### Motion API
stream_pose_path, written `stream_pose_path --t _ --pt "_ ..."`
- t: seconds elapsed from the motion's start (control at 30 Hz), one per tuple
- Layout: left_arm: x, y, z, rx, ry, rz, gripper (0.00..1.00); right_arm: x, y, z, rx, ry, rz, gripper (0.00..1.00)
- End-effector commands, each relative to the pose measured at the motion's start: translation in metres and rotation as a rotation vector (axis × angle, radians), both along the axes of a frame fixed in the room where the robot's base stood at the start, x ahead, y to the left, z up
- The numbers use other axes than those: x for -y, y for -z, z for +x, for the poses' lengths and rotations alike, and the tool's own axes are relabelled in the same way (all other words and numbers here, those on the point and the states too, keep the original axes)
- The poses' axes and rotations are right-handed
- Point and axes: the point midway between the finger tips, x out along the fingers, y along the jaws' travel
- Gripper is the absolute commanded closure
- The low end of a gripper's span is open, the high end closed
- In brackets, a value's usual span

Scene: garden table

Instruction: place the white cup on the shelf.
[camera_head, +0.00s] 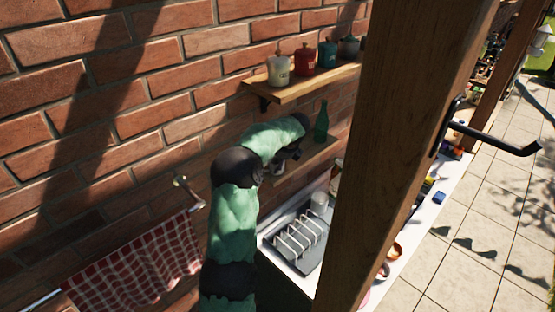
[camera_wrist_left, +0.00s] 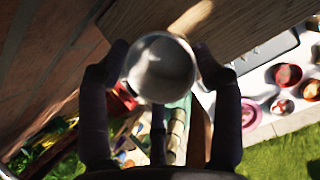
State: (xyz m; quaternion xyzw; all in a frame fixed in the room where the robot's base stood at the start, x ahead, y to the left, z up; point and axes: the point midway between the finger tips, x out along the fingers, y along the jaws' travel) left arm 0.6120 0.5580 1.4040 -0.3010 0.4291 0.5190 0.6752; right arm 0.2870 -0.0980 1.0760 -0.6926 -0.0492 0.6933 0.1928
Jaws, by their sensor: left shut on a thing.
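The white cup (camera_wrist_left: 160,68) is between the two fingers of my left gripper (camera_wrist_left: 161,62) in the left wrist view. The fingers are shut on its sides, and its round face is toward the camera. In the head view my green left arm reaches to the lower wooden shelf (camera_head: 318,150), and a small pale part of the cup (camera_head: 277,168) shows below the gripper (camera_head: 284,163). The shelf board (camera_wrist_left: 240,18) appears beside and behind the cup in the wrist view. Whether the cup touches the board cannot be told. My right gripper is out of view.
A green bottle (camera_head: 321,122) stands on the lower shelf. The upper shelf (camera_head: 310,84) above holds several canisters. A dish rack (camera_head: 300,238) is on the counter below. A thick wooden post (camera_head: 395,130) hides the shelves' right ends. A checked towel (camera_head: 140,268) hangs at left.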

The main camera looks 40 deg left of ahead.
Motion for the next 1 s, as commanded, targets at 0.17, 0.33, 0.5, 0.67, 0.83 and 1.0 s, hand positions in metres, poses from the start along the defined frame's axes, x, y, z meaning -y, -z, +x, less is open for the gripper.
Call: stream_pose_path --t 0.17,0.33,0.5,0.67,0.83,1.0 --pt "0.001 0.003 0.000 -0.004 0.000 -0.002 0.26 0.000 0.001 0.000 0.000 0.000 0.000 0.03" --pt "0.001 0.003 0.000 -0.003 0.001 -0.002 0.10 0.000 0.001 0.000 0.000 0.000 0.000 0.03" --pt "0.001 0.002 0.000 -0.003 0.001 -0.001 0.10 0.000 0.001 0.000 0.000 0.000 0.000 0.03" --pt "0.003 -0.002 0.000 -0.002 0.001 -0.001 0.10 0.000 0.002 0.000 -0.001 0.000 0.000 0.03" --pt "0.012 -0.021 -0.002 0.000 0.002 0.000 0.10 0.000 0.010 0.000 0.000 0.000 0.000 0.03" --pt "0.028 -0.051 -0.004 0.002 0.002 0.001 0.10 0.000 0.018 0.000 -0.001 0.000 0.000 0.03"
